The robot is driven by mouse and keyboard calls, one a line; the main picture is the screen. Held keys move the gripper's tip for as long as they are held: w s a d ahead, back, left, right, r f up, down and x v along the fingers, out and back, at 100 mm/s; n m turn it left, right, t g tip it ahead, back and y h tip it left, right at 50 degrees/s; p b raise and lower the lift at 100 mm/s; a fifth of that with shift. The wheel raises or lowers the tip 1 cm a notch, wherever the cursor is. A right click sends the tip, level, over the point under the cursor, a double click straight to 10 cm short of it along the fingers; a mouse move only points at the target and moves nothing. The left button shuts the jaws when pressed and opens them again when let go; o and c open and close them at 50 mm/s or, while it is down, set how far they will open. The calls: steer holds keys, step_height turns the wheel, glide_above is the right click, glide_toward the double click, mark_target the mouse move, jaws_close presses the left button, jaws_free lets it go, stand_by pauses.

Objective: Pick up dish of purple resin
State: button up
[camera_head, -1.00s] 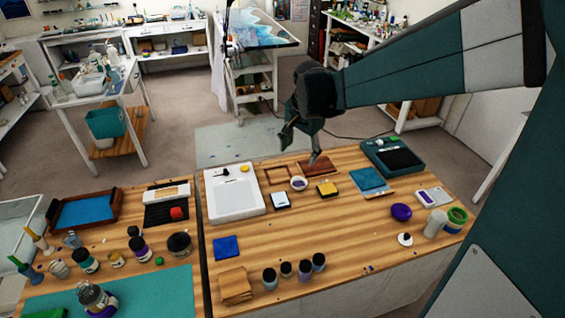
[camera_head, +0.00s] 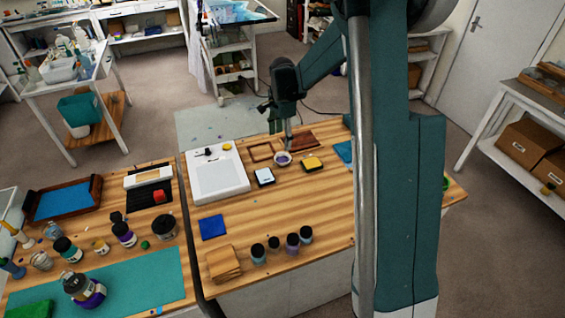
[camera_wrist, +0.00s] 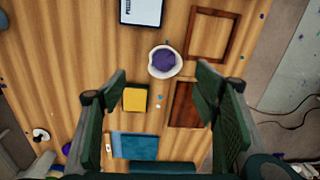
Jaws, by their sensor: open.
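The dish of purple resin (camera_head: 283,159) is a small white round dish with purple inside, standing on the wooden table near its back edge. In the wrist view the dish (camera_wrist: 165,62) lies ahead of the fingertips, roughly centred between them. My gripper (camera_head: 280,132) is just behind and above the dish in the head view, with one finger overlapping its far side. In the wrist view my gripper (camera_wrist: 162,80) is open with nothing between its fingers. I cannot tell the exact height above the dish.
A white scale-like board (camera_head: 217,190) is left. My arm hides the table's right part. Dark-capped jars (camera_head: 292,244) stand in front.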

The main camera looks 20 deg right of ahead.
steer(key=m, duration=0.1)
glide_toward(282, 155)
steer(key=shift+s+a+r, duration=0.1)
steer(key=shift+s+a, duration=0.1)
steer(key=shift+s, duration=0.35)
steer(key=shift+s+a+r, duration=0.1)
steer(key=shift+s+a, duration=0.1)
steer(key=shift+s, duration=0.35)
steer(key=shift+f, duration=1.3)
steer(key=shift+s+f, duration=0.2)
steer(key=shift+f, duration=2.4)
steer(key=c, duration=0.9)
steer(key=shift+c, duration=0.2)
